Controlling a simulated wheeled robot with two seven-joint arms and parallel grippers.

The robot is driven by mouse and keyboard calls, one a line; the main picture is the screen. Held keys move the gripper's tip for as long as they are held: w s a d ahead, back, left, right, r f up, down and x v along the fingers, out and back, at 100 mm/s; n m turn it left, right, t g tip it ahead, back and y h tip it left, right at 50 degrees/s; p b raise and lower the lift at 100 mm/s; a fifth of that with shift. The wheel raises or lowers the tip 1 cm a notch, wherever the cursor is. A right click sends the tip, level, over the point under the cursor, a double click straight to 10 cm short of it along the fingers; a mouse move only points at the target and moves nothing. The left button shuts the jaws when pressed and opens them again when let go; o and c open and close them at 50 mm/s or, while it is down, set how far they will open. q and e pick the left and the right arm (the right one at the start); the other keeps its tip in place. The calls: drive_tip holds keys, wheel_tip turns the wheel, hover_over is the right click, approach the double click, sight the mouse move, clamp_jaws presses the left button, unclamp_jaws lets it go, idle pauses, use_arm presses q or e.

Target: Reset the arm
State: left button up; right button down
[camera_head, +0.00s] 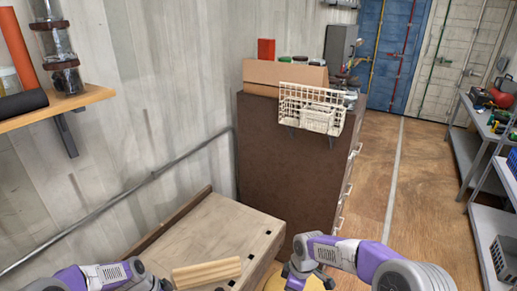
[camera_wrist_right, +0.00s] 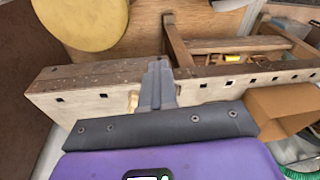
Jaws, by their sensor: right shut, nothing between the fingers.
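My right arm, purple and white, comes in at the bottom right of the head view. Its dark gripper (camera_head: 300,272) hangs just right of the wooden workbench (camera_head: 222,229). In the right wrist view the grey fingers of the right gripper (camera_wrist_right: 158,72) are together and empty, in front of the bench's side with its row of square holes. My left arm shows at the bottom left of the head view. Its dark end (camera_head: 152,284) is cut by the lower edge, so its fingers cannot be made out.
A ridged wooden piece (camera_head: 207,272) lies on the bench. A round yellow seat (camera_wrist_right: 92,22) is close to the right gripper. A brown cabinet (camera_head: 285,160) with a white wire basket (camera_head: 312,108) stands behind. A cardboard box (camera_wrist_right: 284,108) shows right. The floor (camera_head: 372,185) is clear before the shelves.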

use_arm(q)
drive_tip(key=s+d+f+n, duration=0.7)
drive_tip(key=s+d+f, duration=0.1)
drive_tip(key=s+d, duration=0.15)
drive_tip(key=s+d+f+n, duration=0.6)
drive_tip(key=s+d+f, duration=0.15)
drive_tip(key=s, duration=0.35)
use_arm(e)
drive_tip(key=s+f+m+y, duration=0.2)
drive_tip(key=s+f+m, duration=1.5)
drive_tip(key=s+f, duration=0.45)
use_arm(q)
wheel_tip(320, 180, down, 9)
drive_tip(key=b, duration=1)
drive_tip(key=shift+w, duration=0.45)
use_arm(e)
wheel_tip(320, 180, down, 8)
drive_tip(key=t, duration=0.1)
drive_tip(key=shift+s+a+n, duration=0.15)
drive_tip(key=shift+s+n, duration=0.15)
drive_tip(key=shift+s, duration=0.05)
use_arm(q)
drive_tip(key=shift+c, duration=1.2)
drive_tip(key=shift+a, duration=0.15)
use_arm(e)
drive_tip(key=shift+a, duration=0.15)
